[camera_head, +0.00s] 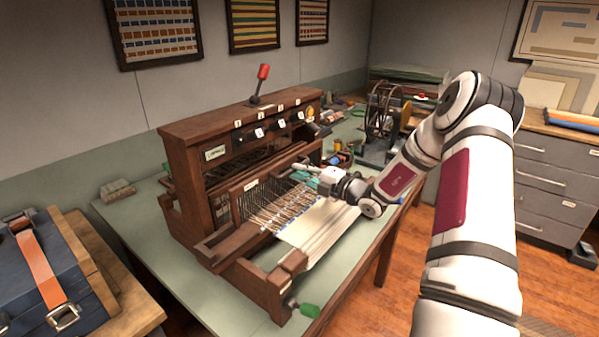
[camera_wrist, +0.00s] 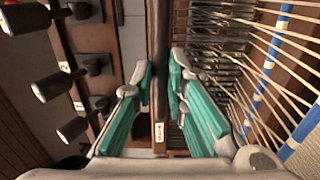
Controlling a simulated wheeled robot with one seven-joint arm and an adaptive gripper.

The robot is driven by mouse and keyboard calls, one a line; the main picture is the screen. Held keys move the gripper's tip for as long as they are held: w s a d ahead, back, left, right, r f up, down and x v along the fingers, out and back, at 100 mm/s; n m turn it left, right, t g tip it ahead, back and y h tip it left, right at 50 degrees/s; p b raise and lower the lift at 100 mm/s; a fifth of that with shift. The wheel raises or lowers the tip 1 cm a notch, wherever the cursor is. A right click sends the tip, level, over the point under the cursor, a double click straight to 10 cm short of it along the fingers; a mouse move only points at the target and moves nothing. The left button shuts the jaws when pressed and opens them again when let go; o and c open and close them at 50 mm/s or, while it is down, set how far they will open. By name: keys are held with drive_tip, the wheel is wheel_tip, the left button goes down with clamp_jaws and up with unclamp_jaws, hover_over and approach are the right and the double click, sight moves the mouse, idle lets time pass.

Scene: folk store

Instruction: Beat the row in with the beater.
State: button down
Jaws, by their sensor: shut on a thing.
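The beater (camera_head: 238,190) is a dark wooden frame with a pale label on its top rail, standing across the warp of the table loom (camera_head: 185,150). My gripper (camera_head: 303,170) reaches in from the right and is at the rail's far end. In the wrist view, the teal-padded fingers of my gripper (camera_wrist: 161,85) lie on either side of the beater's rail (camera_wrist: 160,45) and are shut on it. The warp threads (camera_head: 275,208) run from the beater to the pale woven cloth (camera_head: 322,226) at the front. The row itself is too small to tell.
Numbered levers (camera_head: 259,133) line the loom's upper beam, close beside my fingers in the wrist view (camera_wrist: 60,85). A red-knobbed handle (camera_head: 263,72) stands on top. A spoked wheel (camera_head: 384,110) and small items stand behind my gripper. A blue case (camera_head: 40,275) is at left.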

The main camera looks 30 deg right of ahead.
drive_tip(key=p+v, duration=0.6)
drive_tip(key=v, duration=0.9)
drive_tip(key=shift+s, duration=0.25)
idle(0.3)
drive_tip(key=shift+w+d, duration=0.1)
idle(0.4)
drive_tip(key=c, duration=1.2)
unclamp_jaws()
drive_tip(key=p+v, duration=0.2)
drive_tip(key=v, duration=0.6)
drive_tip(key=shift+p, duration=0.35)
drive_tip(key=shift+r, duration=0.1)
idle(0.5)
